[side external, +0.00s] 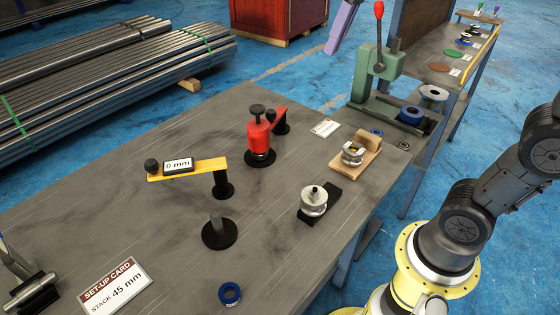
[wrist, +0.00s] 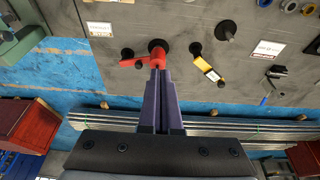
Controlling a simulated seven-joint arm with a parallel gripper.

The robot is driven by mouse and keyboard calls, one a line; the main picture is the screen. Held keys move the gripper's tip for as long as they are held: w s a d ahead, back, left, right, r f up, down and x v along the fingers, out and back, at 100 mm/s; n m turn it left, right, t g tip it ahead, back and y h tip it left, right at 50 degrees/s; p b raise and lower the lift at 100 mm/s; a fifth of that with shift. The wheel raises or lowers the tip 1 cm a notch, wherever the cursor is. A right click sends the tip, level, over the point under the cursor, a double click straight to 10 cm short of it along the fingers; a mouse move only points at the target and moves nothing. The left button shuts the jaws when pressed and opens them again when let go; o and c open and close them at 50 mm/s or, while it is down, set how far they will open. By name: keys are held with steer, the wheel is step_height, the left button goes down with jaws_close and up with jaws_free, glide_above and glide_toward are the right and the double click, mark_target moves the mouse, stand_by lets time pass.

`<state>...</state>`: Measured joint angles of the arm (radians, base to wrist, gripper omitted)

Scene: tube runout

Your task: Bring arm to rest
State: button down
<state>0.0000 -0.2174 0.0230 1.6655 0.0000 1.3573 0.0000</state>
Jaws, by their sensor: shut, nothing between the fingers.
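My gripper (wrist: 160,72) is shut and empty in the wrist view, its two long purple fingers side by side. In the side external view only a purple part of my gripper (side external: 332,48) shows at the top edge, apart from the bench. The grey workbench (side external: 190,210) lies below it. In the wrist view the red clamp-like fixture (wrist: 133,62) appears just beyond the fingertips; it stands on the bench in the side external view (side external: 257,138). The rest of my gripper is cut off in the side external view.
A yellow gauge arm (side external: 205,168) reads 0 mm, near a black post (side external: 218,230). A blue ring (side external: 230,293) lies near a set-up card (side external: 113,287) reading STACK 45 mm. A green press (side external: 378,75) with a red-knobbed lever stands at the back. Steel tubes (side external: 100,75) lie beyond the bench.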

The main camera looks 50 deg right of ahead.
steer(key=s+f+t, duration=0.2)
steer(key=s+f, duration=1.2)
steer(key=shift+s+f, duration=0.15)
